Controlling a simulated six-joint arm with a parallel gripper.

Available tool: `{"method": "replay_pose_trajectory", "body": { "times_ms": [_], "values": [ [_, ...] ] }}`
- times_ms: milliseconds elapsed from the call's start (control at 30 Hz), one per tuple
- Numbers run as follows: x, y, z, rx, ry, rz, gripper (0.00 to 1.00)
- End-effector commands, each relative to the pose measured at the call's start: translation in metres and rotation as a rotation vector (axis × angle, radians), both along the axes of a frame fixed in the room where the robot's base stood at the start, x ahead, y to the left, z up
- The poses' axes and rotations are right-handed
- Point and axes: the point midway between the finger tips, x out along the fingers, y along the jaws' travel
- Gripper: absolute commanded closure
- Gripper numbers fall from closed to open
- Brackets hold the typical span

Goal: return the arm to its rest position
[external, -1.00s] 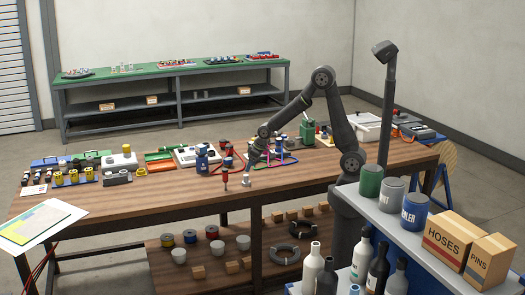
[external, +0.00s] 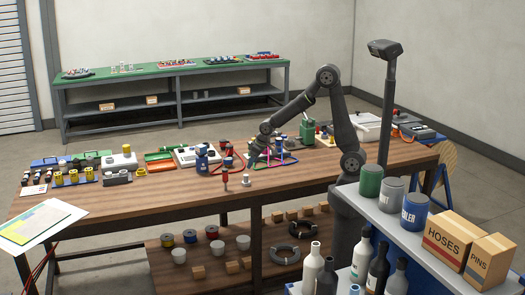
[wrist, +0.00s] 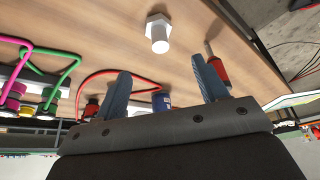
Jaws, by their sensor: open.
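My gripper (external: 251,160) is over the middle of the wooden workbench (external: 130,215), low above the top, with my arm reaching in from the right. In the wrist view my gripper (wrist: 160,66) has its two blue-grey fingers wide apart, with nothing held between them. A small white part with a hexagonal base (external: 248,187) stands on the bench just in front of the gripper; it also shows beyond the fingertips in the wrist view (wrist: 159,34).
A blue pump-like unit (external: 202,160) stands left of my gripper. Coloured hose loops (external: 281,160) lie close behind and right of it. A green bottle-like container (external: 307,131) stands near my forearm. A shelf with cans and boxes (external: 425,244) is at the front right.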

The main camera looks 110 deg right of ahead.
Motion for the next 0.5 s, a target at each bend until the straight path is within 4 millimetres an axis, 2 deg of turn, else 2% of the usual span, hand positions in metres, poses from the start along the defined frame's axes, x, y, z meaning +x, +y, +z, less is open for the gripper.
{"method": "replay_pose_trajectory", "body": {
  "times_ms": [500],
  "values": [
    [0.022,-0.019,-0.072,0.001,0.002,0.000,0.34]
  ]
}}
